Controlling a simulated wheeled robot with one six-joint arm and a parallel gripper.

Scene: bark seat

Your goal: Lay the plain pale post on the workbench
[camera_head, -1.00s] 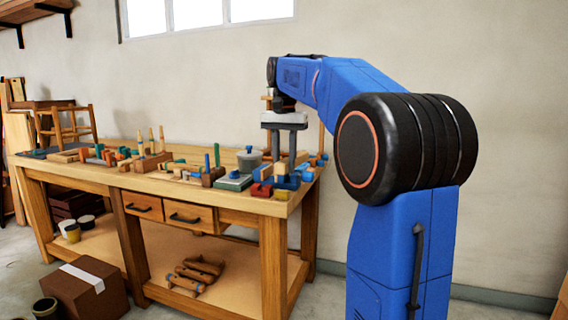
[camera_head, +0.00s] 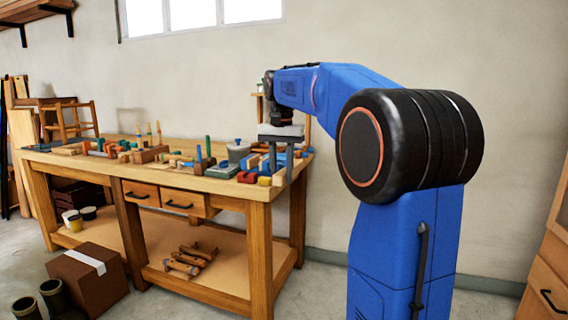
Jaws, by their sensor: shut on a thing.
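The workbench (camera_head: 225,187) is a wooden table on the left, its top crowded with small tools and blocks. My gripper (camera_head: 280,172) points down at the bench's right end, its two grey fingers overlapping the front right corner in the picture. It is shut on a small pale wooden piece (camera_head: 279,178), which I take to be the plain pale post. Only a short part of it shows at the fingertips; the fingers hide the rest. I cannot tell whether it touches the bench top.
A yellow-ended block (camera_head: 265,181), a red block (camera_head: 247,177) and a grey lidded pot (camera_head: 238,152) are left of my gripper. Blue pieces lie behind the fingers. A cardboard box (camera_head: 88,279) stands on the floor. A drawer unit (camera_head: 543,285) stands at far right.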

